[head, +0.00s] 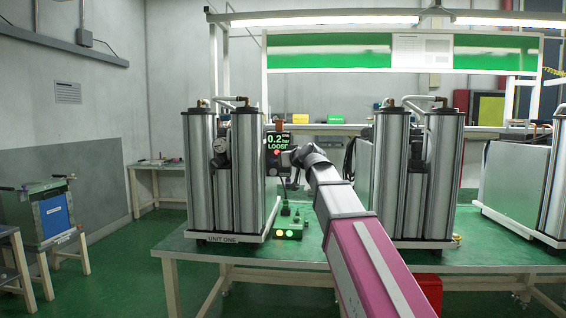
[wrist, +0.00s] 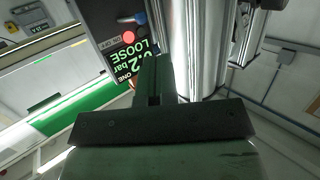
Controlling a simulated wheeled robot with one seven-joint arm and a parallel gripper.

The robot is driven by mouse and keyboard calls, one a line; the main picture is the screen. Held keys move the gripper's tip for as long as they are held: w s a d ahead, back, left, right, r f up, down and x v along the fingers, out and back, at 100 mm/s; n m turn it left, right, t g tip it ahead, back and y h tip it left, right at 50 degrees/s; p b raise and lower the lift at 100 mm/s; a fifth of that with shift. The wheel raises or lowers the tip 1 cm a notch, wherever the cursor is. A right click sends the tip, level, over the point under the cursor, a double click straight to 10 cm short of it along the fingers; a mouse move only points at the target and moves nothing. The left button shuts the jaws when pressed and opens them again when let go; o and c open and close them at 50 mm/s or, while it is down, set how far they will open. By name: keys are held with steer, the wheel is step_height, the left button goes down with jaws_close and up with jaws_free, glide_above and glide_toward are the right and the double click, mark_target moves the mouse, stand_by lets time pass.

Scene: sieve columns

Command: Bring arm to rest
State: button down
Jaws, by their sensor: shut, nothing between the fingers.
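My arm reaches forward from the lower right in the head view, and my gripper (head: 292,178) is beside the first sieve column unit (head: 238,175), marked UNIT ONE. The gripper is shut and empty. In the wrist view my gripper (wrist: 155,75) points toward the dark display (wrist: 120,45) and a silver column (wrist: 200,45). The display (head: 278,150) reads 0.2 and LOOSE, with a red light. I cannot tell whether the gripper touches anything.
The units stand on a green table (head: 300,258). A second unit (head: 405,180) stands right of my arm. A small control box with lit buttons (head: 289,228) is below the gripper. A blue-fronted box (head: 52,212) is at the left. Green floor is open at the left.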

steer(key=s+d+f+m+g+h, duration=0.15)
steer(key=d+f, duration=0.25)
steer(key=f, duration=0.7)
steer(key=s+d+f+m+g+h, duration=0.1)
steer(key=s+d+f+g+h, duration=0.15)
steer(key=f, duration=0.95)
steer(key=s+d+f+m+g+h, duration=0.15)
steer(key=d+f, duration=0.25)
steer(key=f, duration=0.7)
steer(key=s+d+f+m+g+h, duration=0.1)
steer(key=s+d+f+g, duration=0.2)
steer(key=s+d+f, duration=0.3)
steer(key=s+d+f+m+g+h, duration=0.2)
steer(key=s+d+f+g, duration=0.2)
steer(key=s+f, duration=0.9)
step_height(320, 180, down, 6)
steer(key=d, duration=0.2)
steer(key=shift+s+d, duration=0.15)
steer(key=shift+d, duration=0.2)
